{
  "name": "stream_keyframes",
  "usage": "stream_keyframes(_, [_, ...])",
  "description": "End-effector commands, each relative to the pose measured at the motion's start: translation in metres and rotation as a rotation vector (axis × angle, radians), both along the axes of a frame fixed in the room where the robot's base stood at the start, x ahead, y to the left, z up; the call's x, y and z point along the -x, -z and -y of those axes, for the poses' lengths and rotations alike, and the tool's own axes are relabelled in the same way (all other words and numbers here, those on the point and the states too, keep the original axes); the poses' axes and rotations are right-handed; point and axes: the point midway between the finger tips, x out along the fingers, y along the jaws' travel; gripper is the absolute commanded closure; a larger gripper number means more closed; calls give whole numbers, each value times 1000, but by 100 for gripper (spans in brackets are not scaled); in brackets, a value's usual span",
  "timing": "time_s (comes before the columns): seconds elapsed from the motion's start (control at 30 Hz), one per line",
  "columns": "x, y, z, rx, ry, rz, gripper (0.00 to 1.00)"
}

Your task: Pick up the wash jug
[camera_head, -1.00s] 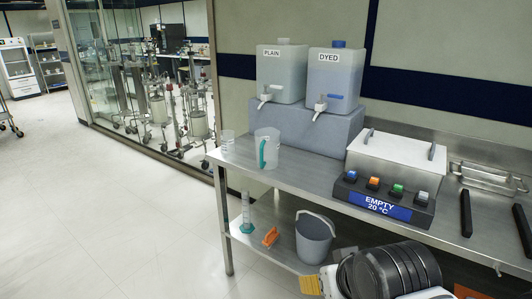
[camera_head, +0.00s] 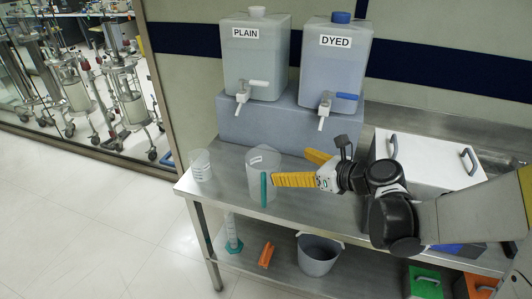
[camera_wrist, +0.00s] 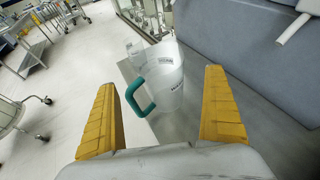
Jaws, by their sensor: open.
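The wash jug (camera_head: 258,162) is a clear, translucent jug with a teal handle, standing upright on the steel bench near its left end. In the wrist view the jug (camera_wrist: 168,76) shows ahead, between the two yellow fingers, with its handle on the left side. My gripper (camera_head: 291,166) is open and empty, just right of the jug in the head view. One finger overlaps the jug's handle side in that picture; contact cannot be told. In the wrist view my gripper (camera_wrist: 161,82) has its fingers spread wide around the jug's outline.
A small clear beaker (camera_head: 200,168) stands left of the jug. PLAIN (camera_head: 255,65) and DYED (camera_head: 335,72) tanks with taps sit on a grey block (camera_head: 265,128) behind. A lidded bath (camera_head: 430,160) is on the right. A bucket (camera_head: 318,255) is on the lower shelf.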

Motion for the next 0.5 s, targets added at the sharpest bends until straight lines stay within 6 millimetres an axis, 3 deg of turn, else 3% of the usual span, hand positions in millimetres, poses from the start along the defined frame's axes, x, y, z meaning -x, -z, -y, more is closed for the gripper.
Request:
stream_keyframes(0.23, [-26, 18, -27, -6, -1, -4, 0])
stream_keyframes(0.5, [-39, 24, -40, -4, 0, -2, 0])
